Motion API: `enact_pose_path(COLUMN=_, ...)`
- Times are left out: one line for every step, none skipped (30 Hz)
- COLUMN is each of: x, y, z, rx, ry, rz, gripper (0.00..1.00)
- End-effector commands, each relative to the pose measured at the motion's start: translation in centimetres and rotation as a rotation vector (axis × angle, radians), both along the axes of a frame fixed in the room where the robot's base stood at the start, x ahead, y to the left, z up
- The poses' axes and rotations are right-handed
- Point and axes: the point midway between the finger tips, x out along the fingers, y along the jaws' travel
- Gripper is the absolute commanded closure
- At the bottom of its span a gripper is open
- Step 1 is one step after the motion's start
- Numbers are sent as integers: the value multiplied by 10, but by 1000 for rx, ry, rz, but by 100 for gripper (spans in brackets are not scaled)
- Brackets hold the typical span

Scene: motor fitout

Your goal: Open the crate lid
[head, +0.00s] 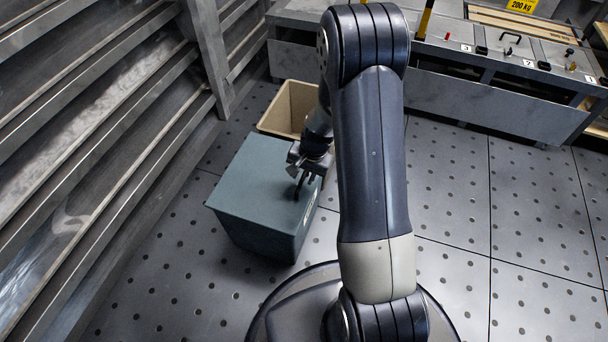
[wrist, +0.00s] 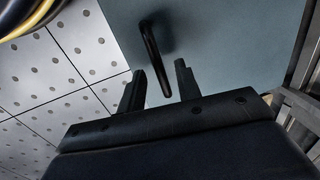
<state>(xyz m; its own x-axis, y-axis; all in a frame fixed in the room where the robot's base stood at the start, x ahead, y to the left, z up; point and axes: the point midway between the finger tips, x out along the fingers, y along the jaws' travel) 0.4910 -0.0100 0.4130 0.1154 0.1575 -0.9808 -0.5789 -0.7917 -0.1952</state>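The crate (head: 262,232) is a grey-green box on the floor, left of centre in the head view. Its flat lid (head: 253,180) lies closed on top. A dark bar handle (head: 299,186) stands up near the lid's right edge. In the wrist view the handle (wrist: 153,58) rises from the lid (wrist: 225,45) and its end reaches between the fingertips. My gripper (head: 308,172) is above the lid's right side. In the wrist view my gripper (wrist: 158,82) has its two fingers apart, one on each side of the handle, with gaps visible.
An open tan bin (head: 287,108) stands just behind the crate. Grey shelving (head: 95,110) runs along the left. A workbench with numbered stations (head: 490,95) is at the back right. The perforated floor (head: 450,200) is clear on the right.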

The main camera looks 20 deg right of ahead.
Motion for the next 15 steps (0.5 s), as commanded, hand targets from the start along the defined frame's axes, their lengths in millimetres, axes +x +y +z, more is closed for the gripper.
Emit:
enact_pose_path(x=0, y=0, z=0, rx=0, ry=0, rz=0, gripper=68)
enact_pose_path(x=0, y=0, z=0, rx=0, ry=0, rz=0, gripper=68)
enact_pose_path(x=0, y=0, z=0, rx=0, ry=0, rz=0, gripper=68)
enact_pose_path(x=0, y=0, z=0, rx=0, ry=0, rz=0, gripper=69)
enact_pose_path(x=0, y=0, z=0, rx=0, ry=0, rz=0, gripper=72)
enact_pose_path(x=0, y=0, z=0, rx=0, ry=0, rz=0, gripper=75)
enact_pose_path(x=0, y=0, z=1, rx=0, ry=0, rz=0, gripper=77)
enact_pose_path(x=0, y=0, z=1, rx=0, ry=0, rz=0, gripper=80)
enact_pose_path(x=0, y=0, z=1, rx=0, ry=0, rz=0, gripper=83)
enact_pose_path(x=0, y=0, z=1, rx=0, ry=0, rz=0, gripper=86)
enact_pose_path(x=0, y=0, z=1, rx=0, ry=0, rz=0, gripper=88)
enact_pose_path(x=0, y=0, z=1, rx=0, ry=0, rz=0, gripper=91)
enact_pose_path(x=0, y=0, z=1, rx=0, ry=0, rz=0, gripper=94)
enact_pose_path(x=0, y=0, z=1, rx=0, ry=0, rz=0, gripper=96)
enact_pose_path(x=0, y=0, z=1, rx=0, ry=0, rz=0, gripper=99)
